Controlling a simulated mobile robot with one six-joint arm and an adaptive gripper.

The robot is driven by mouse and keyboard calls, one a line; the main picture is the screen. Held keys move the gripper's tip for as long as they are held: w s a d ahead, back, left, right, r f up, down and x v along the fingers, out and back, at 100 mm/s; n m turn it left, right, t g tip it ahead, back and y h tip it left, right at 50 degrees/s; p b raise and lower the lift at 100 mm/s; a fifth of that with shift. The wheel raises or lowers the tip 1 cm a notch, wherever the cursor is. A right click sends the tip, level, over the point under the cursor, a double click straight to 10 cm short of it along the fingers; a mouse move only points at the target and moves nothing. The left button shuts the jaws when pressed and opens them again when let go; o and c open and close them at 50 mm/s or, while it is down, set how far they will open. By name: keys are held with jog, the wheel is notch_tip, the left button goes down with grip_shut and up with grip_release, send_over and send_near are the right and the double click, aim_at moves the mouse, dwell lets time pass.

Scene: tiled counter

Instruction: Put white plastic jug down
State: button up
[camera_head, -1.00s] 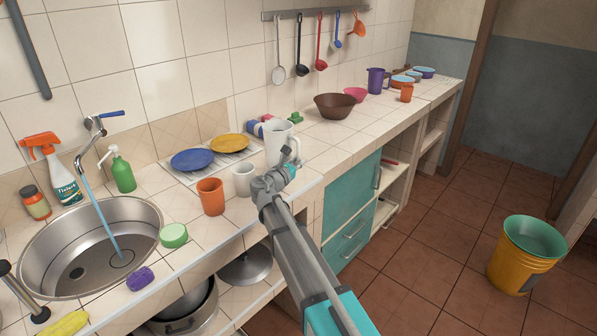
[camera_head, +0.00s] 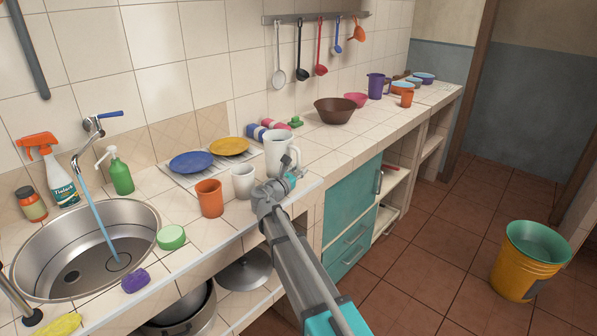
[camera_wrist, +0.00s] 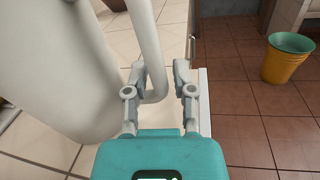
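The white plastic jug (camera_head: 277,150) is upright at the counter's front edge, to the right of the white mug (camera_head: 243,181). It looks to be on the tiles, though its base is partly hidden. In the wrist view the jug (camera_wrist: 65,75) fills the left side, its handle (camera_wrist: 151,50) running down between my fingers. My gripper (camera_wrist: 160,78) is around the lower handle; a small gap shows between the handle and the right finger, so it looks open. In the head view my gripper (camera_head: 291,177) is at the jug's right front.
An orange cup (camera_head: 209,198) stands left of the mug. Blue (camera_head: 192,162) and yellow (camera_head: 229,145) plates lie behind. A brown bowl (camera_head: 335,110) is farther right, with bare tiles in front. The sink (camera_head: 85,250) is at left; a yellow bucket (camera_head: 523,275) stands on the floor.

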jog(key=shift+o, duration=0.6)
jog(key=v, duration=1.2)
jog(key=shift+s, duration=0.15)
dwell(0.5)
